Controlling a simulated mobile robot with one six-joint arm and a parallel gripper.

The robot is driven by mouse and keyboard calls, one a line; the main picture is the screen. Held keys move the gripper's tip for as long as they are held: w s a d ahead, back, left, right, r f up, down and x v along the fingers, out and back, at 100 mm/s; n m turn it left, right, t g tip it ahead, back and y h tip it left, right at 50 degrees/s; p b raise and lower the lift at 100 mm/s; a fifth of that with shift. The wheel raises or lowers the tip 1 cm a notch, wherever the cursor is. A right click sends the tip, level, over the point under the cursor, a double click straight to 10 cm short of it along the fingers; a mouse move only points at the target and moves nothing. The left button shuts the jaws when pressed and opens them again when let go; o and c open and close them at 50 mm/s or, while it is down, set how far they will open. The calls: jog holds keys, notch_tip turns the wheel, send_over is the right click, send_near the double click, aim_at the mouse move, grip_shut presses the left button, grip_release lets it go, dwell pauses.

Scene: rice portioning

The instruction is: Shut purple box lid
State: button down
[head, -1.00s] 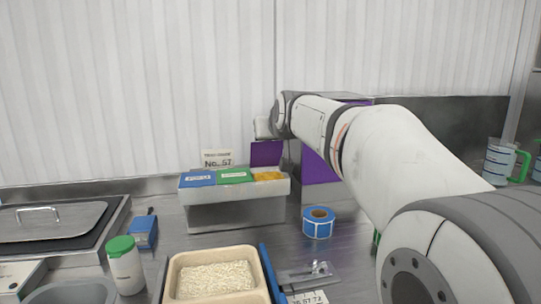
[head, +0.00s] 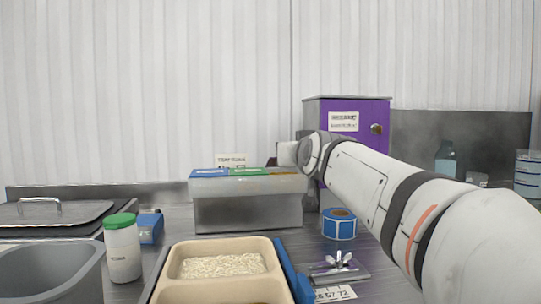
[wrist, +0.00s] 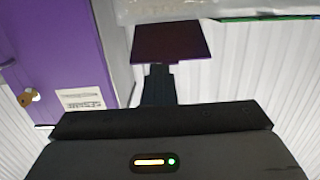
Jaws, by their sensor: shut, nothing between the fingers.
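The purple lid (wrist: 172,42) shows in the wrist view as a dark square near the box edge at the top. It does not show clearly in the head view. My gripper (wrist: 158,69) is shut and empty, its tips at the lid's lower edge; I cannot tell whether they touch. In the head view my wrist is at the box's back right corner.
A purple cabinet (head: 345,118) stands behind my arm. A blue label roll (head: 339,224) sits right of the box. In front are a rice tray (head: 180,250), a green-capped bottle (head: 122,253) and a grey tub (head: 50,272).

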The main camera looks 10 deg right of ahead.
jog(key=shift+s+a+f+b, duration=0.2)
jog(key=shift+a+f+b, duration=0.15)
jog(key=shift+f, duration=0.3)
jog(key=shift+s+a+f+b, duration=0.25)
jog(key=shift+f+b, duration=0.1)
jog(key=shift+f, duration=0.25)
jog(key=shift+d+r, duration=0.1)
jog(key=shift+r, duration=0.05)
